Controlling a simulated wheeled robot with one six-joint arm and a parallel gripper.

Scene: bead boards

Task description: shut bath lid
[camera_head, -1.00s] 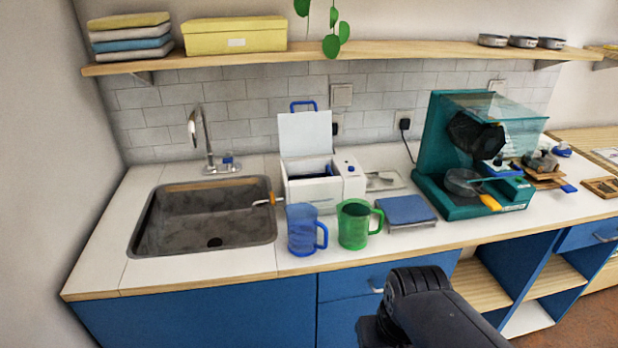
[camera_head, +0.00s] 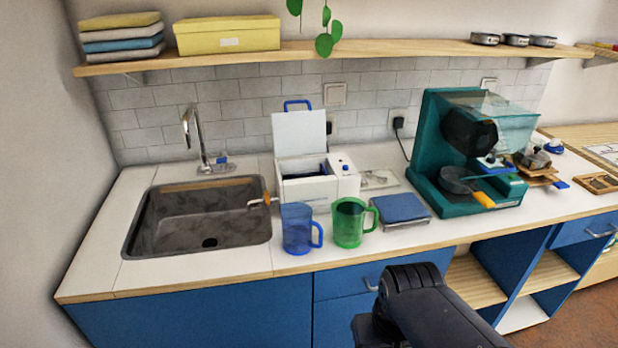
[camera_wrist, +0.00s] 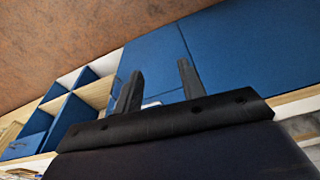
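The white bath (camera_head: 310,191) stands on the counter right of the sink, in the head view. Its white lid (camera_head: 300,134) is raised upright at the back, with a blue handle (camera_head: 297,104) on its top edge. The bath's inside is dark and partly visible. My gripper (camera_wrist: 158,84) shows in the wrist view with its two fingers apart and nothing between them. It faces the blue cabinet fronts and floor, away from the bath. In the head view only my dark arm shows at the bottom, and the fingers are hidden.
A blue jug (camera_head: 297,229) and a green jug (camera_head: 349,222) stand in front of the bath. A blue-topped flat box (camera_head: 400,209) lies to their right. A teal machine (camera_head: 440,150) stands further right. The sink (camera_head: 200,215) is at left, with a tap (camera_head: 196,138) behind.

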